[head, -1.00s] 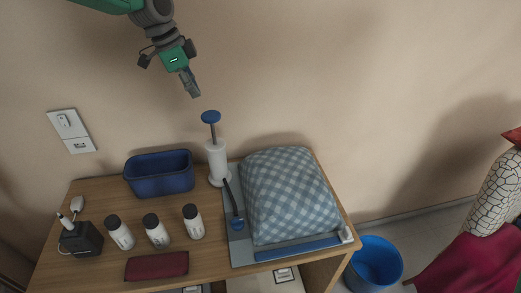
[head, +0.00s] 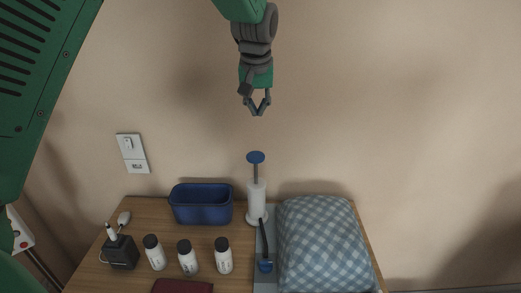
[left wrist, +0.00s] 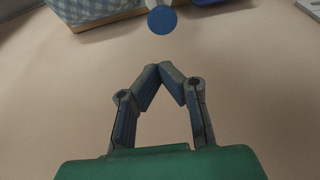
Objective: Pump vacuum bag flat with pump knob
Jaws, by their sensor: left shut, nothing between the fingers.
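The white hand pump (head: 257,201) stands upright on the wooden table, with its blue knob (head: 256,157) raised on a thin rod. A dark hose with a blue end piece (head: 265,265) runs from the pump side to the grey board at the bag. The vacuum bag (head: 325,245), blue-and-white checked, is puffed up. My left gripper (head: 257,113) is shut and empty, pointing down above the knob and apart from it. In the left wrist view the fingertips (left wrist: 160,66) meet, with the knob (left wrist: 162,20) beyond them. My right gripper is not in view.
A blue bin (head: 201,205) sits left of the pump. Several white bottles with dark caps (head: 187,257), a black charger box (head: 122,252) and a dark red cloth (head: 182,287) lie further left and front. The wall stands close behind.

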